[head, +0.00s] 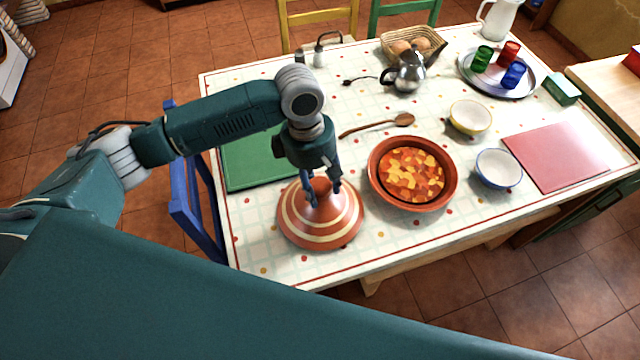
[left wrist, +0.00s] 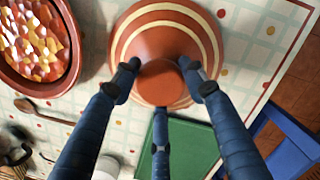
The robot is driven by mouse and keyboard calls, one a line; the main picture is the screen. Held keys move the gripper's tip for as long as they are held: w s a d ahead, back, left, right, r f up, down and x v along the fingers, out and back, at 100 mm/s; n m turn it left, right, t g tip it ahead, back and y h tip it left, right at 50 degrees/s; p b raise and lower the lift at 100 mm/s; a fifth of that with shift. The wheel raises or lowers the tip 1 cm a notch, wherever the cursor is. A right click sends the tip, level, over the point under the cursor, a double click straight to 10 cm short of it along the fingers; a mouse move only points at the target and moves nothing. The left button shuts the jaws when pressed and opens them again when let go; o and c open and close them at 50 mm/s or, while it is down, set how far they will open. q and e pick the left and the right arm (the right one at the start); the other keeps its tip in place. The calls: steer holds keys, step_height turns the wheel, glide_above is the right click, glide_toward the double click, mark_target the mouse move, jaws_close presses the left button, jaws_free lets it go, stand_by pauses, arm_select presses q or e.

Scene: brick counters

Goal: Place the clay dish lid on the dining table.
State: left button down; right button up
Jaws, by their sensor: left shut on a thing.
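The clay dish lid (head: 322,222) is a terracotta cone with cream bands. It is upright at the table's near left, over or on the cloth; I cannot tell if its rim touches. My left gripper (head: 322,190) is shut on the knob at its top. In the left wrist view the fingers (left wrist: 160,85) close around the knob of the lid (left wrist: 165,30). The clay dish (head: 412,202), full of stew, stands uncovered just right of the lid; it also shows in the left wrist view (left wrist: 68,85). The dining table (head: 420,255) has a dotted white cloth. My right gripper is not seen.
A green board (head: 240,165) lies behind the lid, and a wooden spoon (head: 375,125) behind the dish. Two bowls, yellow (head: 470,118) and blue (head: 498,170), stand to the right by a red board (head: 556,156). A blue chair (head: 190,215) is at the left edge.

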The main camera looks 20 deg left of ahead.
arm_select(q)
steer(key=shift+d, duration=0.1)
steer(key=c, duration=1)
jaws_free()
steer(key=shift+f, duration=0.15)
steer(key=shift+r, duration=0.25)
steer(key=r, duration=0.4)
steer(key=a+r, duration=0.1)
steer(key=r, duration=0.2)
steer(key=r+b, duration=0.1)
steer(key=r, duration=0.3)
steer(key=shift+w+a+r, duration=0.1)
steer(key=shift+a+r, duration=0.25)
steer(key=shift+a, duration=0.05)
